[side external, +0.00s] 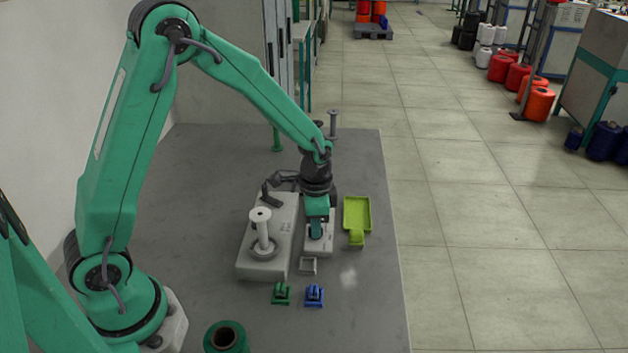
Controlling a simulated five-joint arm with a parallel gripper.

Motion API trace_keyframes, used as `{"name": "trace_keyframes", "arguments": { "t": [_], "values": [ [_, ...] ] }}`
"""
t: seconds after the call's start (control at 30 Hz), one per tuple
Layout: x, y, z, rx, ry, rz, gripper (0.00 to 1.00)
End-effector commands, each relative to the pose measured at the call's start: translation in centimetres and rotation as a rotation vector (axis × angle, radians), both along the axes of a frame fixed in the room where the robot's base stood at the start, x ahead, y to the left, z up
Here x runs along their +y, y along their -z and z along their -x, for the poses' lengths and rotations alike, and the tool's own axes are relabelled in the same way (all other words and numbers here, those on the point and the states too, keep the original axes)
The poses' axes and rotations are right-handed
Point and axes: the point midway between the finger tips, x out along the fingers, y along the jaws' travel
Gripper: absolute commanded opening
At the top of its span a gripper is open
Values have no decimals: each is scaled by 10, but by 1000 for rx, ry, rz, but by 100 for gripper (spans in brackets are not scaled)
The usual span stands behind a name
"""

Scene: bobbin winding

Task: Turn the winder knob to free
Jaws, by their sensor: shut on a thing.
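The pale grey winder (263,266) stands on the table with a white bobbin (262,227) upright on it. A smaller pale box (322,246) stands at its right side. My gripper (316,232) points down over this box and is shut on the winder knob. The knob is mostly hidden by the gripper, so its setting cannot be read. A dark bent lever (270,190) shows at the winder's far end.
A lime-green tray (356,212) lies right of my gripper. A small grey square dish (308,266), a green piece (281,293) and a blue piece (314,295) lie in front. A green thread spool (226,337) stands at the near edge. The table's right strip is clear.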

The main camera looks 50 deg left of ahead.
Motion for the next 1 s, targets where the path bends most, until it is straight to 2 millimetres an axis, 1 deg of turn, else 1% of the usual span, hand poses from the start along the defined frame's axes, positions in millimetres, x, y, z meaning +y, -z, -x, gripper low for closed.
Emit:
{"name": "trace_keyframes", "arguments": {
  "t": [0.1,0.3,0.77,0.8,0.87,0.9,1.0],
  "values": [
    [0,-1,0,-1,67,0,0],
    [0,-1,0,-1,137,0,0],
    [0,-1,-1,-1,156,0,0],
    [0,-1,-1,-1,155,0,17],
    [0,-1,0,-1,155,0,28],
    [0,-1,0,-1,155,0,33],
    [0,-1,0,-1,155,0,33]
  ]
}}
